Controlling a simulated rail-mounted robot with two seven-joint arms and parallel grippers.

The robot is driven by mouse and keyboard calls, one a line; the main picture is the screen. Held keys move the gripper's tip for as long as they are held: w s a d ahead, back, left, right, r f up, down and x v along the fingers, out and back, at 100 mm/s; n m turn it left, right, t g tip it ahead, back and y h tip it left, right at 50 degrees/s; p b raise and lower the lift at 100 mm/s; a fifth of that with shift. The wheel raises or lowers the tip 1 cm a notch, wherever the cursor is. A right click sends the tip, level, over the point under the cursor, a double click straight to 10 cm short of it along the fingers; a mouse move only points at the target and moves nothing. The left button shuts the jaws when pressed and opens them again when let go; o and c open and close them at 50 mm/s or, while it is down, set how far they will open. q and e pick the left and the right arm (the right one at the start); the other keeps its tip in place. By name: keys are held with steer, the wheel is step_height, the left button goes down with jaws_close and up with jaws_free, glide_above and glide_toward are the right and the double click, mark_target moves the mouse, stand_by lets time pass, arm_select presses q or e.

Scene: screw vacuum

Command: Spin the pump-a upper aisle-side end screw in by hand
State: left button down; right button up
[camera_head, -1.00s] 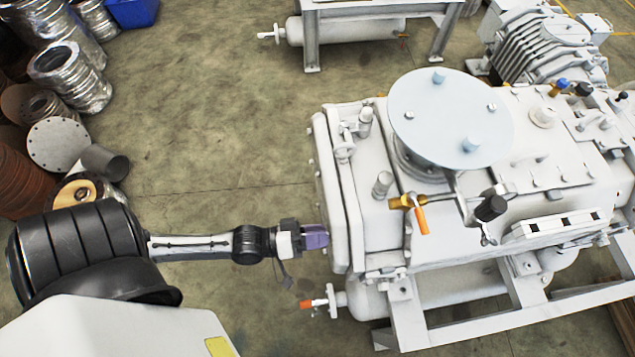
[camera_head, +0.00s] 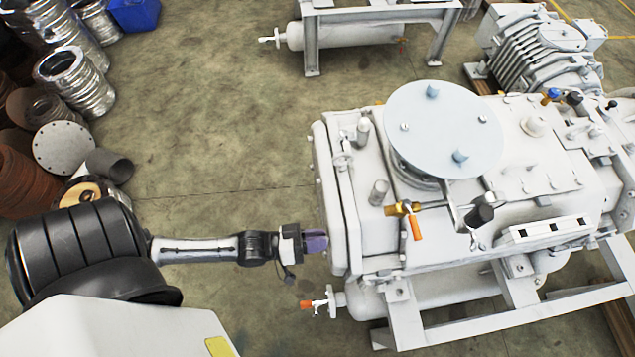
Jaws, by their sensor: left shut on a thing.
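The large white pump (camera_head: 440,235) stands at the right, with a round flange plate (camera_head: 443,128) on top. Its left end plate (camera_head: 327,195) faces my left arm, and small bolt heads show along its edge. My left gripper (camera_head: 318,242), with purple fingers, is at the lower part of this end plate. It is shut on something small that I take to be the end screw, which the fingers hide. I cannot tell whether the fingertips touch the plate. My right gripper is out of view.
An orange-handled valve (camera_head: 318,303) sticks out below the gripper. A brass valve with an orange handle (camera_head: 414,226) is on the pump top. Metal ducts and flanges (camera_head: 65,145) are piled at the left. The floor between pile and pump is clear.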

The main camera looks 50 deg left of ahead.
arm_select(q)
steer(key=shift+d+r+m+p, duration=0.1)
steer(key=shift+m+p, duration=2.5)
steer(key=shift+m, duration=1.35)
steer(key=shift+d+m+p, duration=0.1)
steer(key=shift+m+p, duration=2.45)
steer(key=shift+m, duration=1.7)
steer(key=c, duration=1)
jaws_free()
steer(key=shift+a, duration=0.1)
steer(key=shift+c, duration=0.2)
steer(key=v, duration=1.4)
